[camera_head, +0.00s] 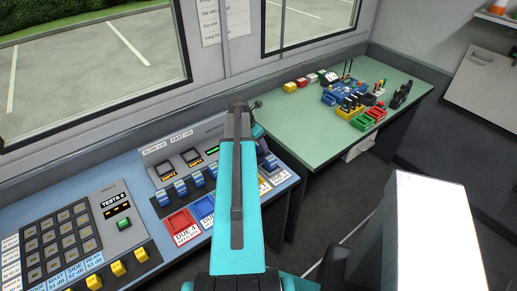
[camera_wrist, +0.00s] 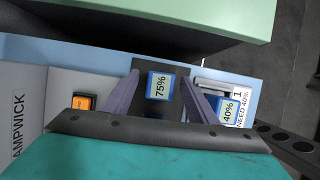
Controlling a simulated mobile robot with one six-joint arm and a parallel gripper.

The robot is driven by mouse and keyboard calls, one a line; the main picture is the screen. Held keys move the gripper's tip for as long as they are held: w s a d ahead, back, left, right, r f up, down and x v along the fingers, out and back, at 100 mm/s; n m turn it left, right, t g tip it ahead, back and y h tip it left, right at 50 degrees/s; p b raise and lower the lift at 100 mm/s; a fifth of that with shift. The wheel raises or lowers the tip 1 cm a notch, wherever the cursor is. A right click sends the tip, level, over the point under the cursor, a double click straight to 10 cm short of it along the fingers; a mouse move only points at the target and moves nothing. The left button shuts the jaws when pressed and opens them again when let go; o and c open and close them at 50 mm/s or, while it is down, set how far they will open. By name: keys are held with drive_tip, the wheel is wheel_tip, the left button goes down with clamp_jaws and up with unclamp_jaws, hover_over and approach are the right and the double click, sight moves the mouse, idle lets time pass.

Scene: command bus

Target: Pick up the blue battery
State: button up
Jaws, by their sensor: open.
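In the wrist view, a blue battery with a 75% label (camera_wrist: 160,87) stands in a dark slot between the fingers of my gripper (camera_wrist: 159,77). The fingers are apart, one on each side of it; I cannot tell whether they touch it. In the head view, several blue batteries (camera_head: 180,187) stand in a row on the console. My arm covers the right part of that row and hides my fingertips.
In the head view, a red tray (camera_head: 181,222) and a blue tray (camera_head: 203,208) sit before the row. A keypad panel (camera_head: 60,240) is at left. A green table (camera_head: 310,125) with small items stands behind.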

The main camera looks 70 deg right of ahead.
drive_tip(key=shift+c, duration=0.4)
drive_tip(key=c, duration=1.2)
drive_tip(key=shift+o, duration=0.2)
drive_tip(key=shift+r, duration=0.2)
drive_tip(key=shift+r+b, duration=1.4)
drive_tip(key=shift+r, duration=3.45)
